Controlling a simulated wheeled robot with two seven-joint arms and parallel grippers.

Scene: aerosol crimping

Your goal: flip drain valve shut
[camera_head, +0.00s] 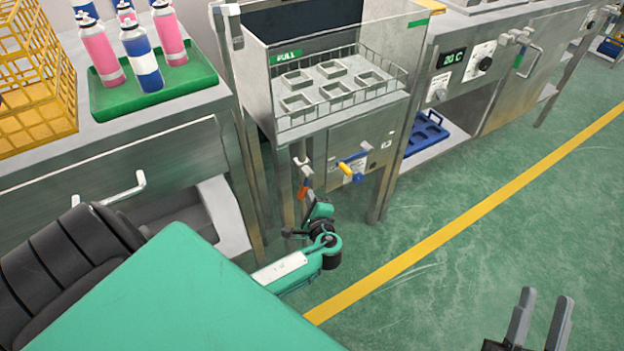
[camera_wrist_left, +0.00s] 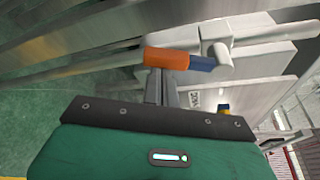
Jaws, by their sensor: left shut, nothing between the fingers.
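The drain valve has an orange lever (camera_head: 303,188) that hangs down below a grey pipe at the lower left front of the steel bath. In the left wrist view the orange lever (camera_wrist_left: 166,58) has a blue part beside a grey valve body (camera_wrist_left: 216,38), and a small label is partly readable near it. My left gripper (camera_head: 311,204) is shut and empty, close to the lever. In the left wrist view its fingertips (camera_wrist_left: 158,78) are right at the orange part; I cannot tell whether they touch. My right gripper (camera_head: 538,318) is open and empty over the floor, lower right.
The steel bath (camera_head: 345,125) has a wire rack inside. A second lever, yellow and blue (camera_head: 350,168), sits on its front panel. A green tray (camera_head: 185,92) of cans and a yellow crate (camera_head: 35,85) stand at left. The green floor (camera_head: 500,220) is clear.

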